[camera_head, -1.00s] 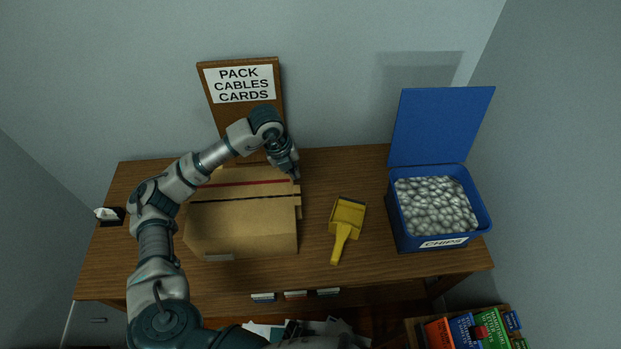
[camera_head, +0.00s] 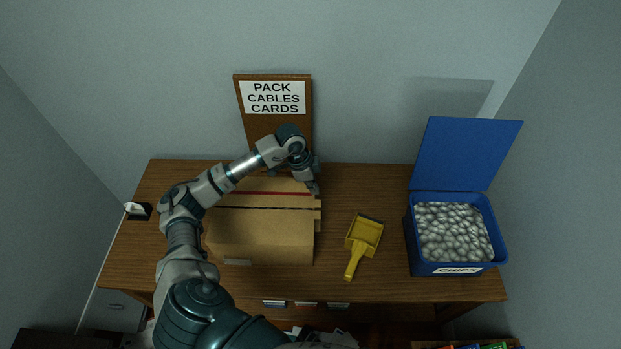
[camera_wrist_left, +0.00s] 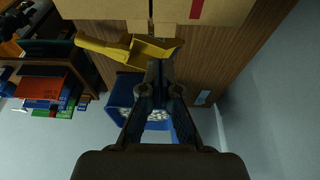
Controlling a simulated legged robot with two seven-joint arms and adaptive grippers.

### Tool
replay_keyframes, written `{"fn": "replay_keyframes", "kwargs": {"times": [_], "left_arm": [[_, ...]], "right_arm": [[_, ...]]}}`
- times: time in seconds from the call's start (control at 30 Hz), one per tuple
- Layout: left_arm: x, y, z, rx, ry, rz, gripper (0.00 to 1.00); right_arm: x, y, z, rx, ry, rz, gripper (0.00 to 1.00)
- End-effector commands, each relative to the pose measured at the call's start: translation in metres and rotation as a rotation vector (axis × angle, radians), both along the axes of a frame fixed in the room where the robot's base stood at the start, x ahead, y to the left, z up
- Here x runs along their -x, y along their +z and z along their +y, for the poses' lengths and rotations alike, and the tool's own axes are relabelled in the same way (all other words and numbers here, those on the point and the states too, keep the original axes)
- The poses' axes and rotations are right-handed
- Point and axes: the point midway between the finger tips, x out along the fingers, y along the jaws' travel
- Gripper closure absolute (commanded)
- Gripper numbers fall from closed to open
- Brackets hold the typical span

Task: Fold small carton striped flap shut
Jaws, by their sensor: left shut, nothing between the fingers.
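The small brown carton (camera_head: 262,237) lies on the desk in the head view, its front flap side facing me. Its flap with the red stripe (camera_head: 268,193) is along the back; how far it is folded is hard to tell. In the left wrist view the carton (camera_wrist_left: 115,9) and red stripe (camera_wrist_left: 196,9) are at the top edge. My left gripper (camera_head: 314,190) is shut and empty at the carton's back right corner, close to the striped flap's right end; contact cannot be told. It also shows in the wrist view (camera_wrist_left: 158,68). My right gripper is not in view.
A yellow scoop (camera_head: 364,238) lies right of the carton on the wooden desk (camera_head: 380,185). A blue open bin (camera_head: 424,258) of grey chips stands farther right. A sign board (camera_head: 274,97) stands behind the carton. A small black item (camera_head: 139,212) is at the left edge.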

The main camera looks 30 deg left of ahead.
Motion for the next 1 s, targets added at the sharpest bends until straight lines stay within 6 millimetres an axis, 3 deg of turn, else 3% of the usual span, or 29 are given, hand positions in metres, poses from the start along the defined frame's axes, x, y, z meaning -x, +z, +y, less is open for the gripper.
{"fn": "replay_keyframes", "kwargs": {"times": [0.2, 0.4, 1.0], "left_arm": [[-0.002, -0.042, -0.009, 0.000, -0.002, 0.003, 1.00], [-0.001, -0.063, -0.010, -0.001, -0.001, 0.002, 1.00], [-0.002, -0.078, -0.009, 0.000, -0.002, -0.001, 1.00]], "right_arm": [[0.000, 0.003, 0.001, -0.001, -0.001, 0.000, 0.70], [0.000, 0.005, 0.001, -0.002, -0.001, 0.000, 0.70], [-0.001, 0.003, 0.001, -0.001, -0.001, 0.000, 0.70]]}}
